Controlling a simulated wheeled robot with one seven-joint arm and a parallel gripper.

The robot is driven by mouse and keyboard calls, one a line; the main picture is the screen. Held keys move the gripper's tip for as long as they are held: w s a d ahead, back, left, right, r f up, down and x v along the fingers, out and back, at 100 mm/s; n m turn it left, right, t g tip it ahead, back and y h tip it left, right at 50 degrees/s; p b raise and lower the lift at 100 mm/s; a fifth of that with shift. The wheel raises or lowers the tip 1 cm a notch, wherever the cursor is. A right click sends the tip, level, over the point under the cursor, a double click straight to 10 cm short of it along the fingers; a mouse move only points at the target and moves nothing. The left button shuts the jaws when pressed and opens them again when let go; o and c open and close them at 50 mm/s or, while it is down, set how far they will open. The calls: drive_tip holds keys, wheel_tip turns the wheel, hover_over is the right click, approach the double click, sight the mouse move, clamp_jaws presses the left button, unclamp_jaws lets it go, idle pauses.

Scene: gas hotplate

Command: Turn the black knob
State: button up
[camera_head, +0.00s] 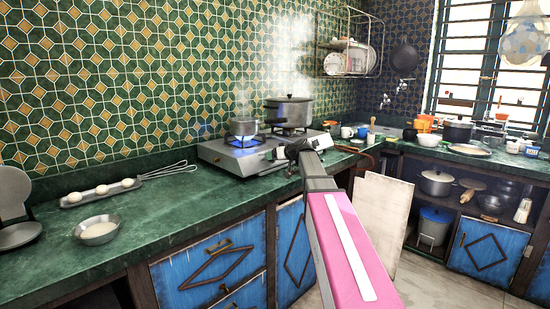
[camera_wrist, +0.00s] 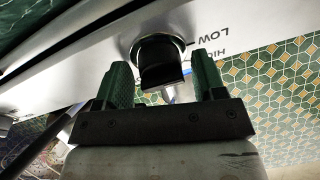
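The black knob (camera_wrist: 163,66) shows in the wrist view on the pale front panel of the hotplate, with a round metal collar behind it and the printed word "LOW" beside it. My gripper (camera_wrist: 161,72) is open, with one green finger on each side of the knob. Gaps show between the fingers and the knob; whether either touches it deeper in, I cannot tell. In the head view the hotplate (camera_head: 218,155) stands on the green counter, and my gripper (camera_head: 292,152) is at its front right edge. My arm hides the knob there.
A larger lidded pot (camera_head: 289,112) stands on the rear right burner. A tray with eggs (camera_head: 101,190) and a bowl (camera_head: 96,230) are to the left. A pale board (camera_head: 381,215) leans below the counter.

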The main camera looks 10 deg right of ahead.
drive_tip(key=c, duration=0.7)
drive_tip(key=shift+o, duration=0.3)
drive_tip(key=shift+m, duration=0.3)
drive_tip(key=m+h, duration=0.1)
drive_tip(key=m, duration=0.3)
drive_tip(key=shift+m+t, duration=0.3)
drive_tip(key=shift+m+h, duration=0.3)
drive_tip(key=shift+m, duration=1.8)
drive_tip(key=shift+f, duration=0.1)
drive_tip(key=shift+s, duration=0.1)
drive_tip(key=o, duration=0.9)
